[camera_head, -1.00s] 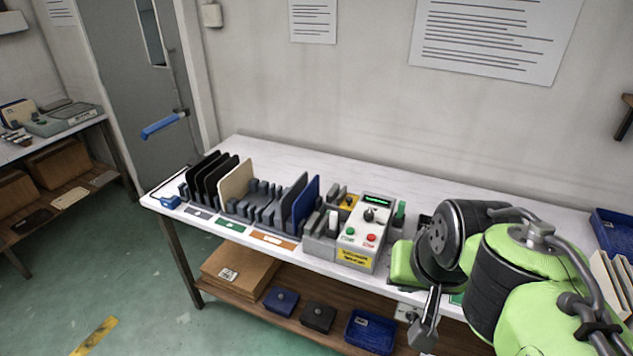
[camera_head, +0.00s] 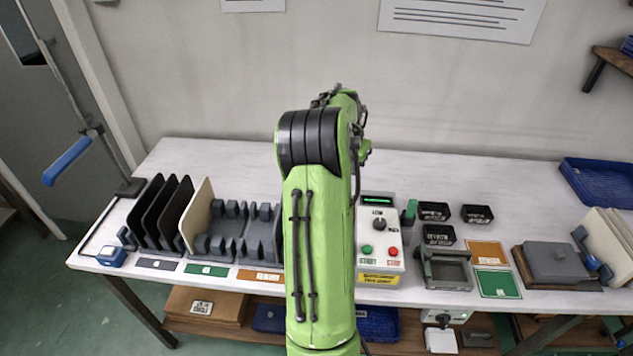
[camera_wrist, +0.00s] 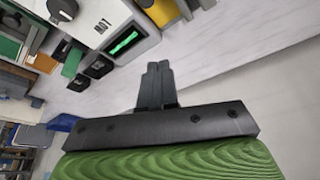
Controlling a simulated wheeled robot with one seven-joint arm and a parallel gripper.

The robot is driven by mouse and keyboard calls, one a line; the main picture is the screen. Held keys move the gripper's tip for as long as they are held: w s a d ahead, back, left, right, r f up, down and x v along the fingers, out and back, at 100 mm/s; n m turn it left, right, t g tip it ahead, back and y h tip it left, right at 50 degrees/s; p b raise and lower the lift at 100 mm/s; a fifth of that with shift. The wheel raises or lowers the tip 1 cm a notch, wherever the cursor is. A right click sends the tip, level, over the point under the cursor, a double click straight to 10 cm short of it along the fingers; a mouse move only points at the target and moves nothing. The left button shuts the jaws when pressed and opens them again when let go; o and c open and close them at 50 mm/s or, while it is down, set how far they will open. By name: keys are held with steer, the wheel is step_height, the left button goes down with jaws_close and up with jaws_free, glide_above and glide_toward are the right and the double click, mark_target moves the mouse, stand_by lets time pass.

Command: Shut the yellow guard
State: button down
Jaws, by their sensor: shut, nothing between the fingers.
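The yellow part (camera_wrist: 160,10) that I take for the guard shows only partly, at the top edge of the wrist view, beside the white control box (camera_wrist: 118,28). Whether it is open or shut I cannot tell. In the head view my arm covers the place left of the control box (camera_head: 379,230), so the guard is hidden there. My gripper (camera_wrist: 158,68) is shut and empty in the wrist view, its fingers close together. It appears apart from the guard and the box. In the head view my arm hides my gripper.
Dark panels (camera_head: 160,213) and a beige panel (camera_head: 197,215) stand in racks at left. Small black bins (camera_head: 438,234), a grey fixture (camera_head: 446,270) and a lidded grey tray (camera_head: 556,261) lie to the right. The bench's back strip (camera_head: 460,172) is clear.

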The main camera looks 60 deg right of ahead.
mark_target(358, 192)
steer(key=x, duration=0.3)
steer(key=b+x, duration=0.1)
steer(key=x, duration=0.2)
steer(key=s+x, duration=0.1)
steer(key=x, duration=0.3)
steer(key=a, duration=0.4)
steer(key=shift+w+f+b, duration=0.1)
steer(key=shift+b, duration=0.25)
steer(key=shift+a, duration=0.15)
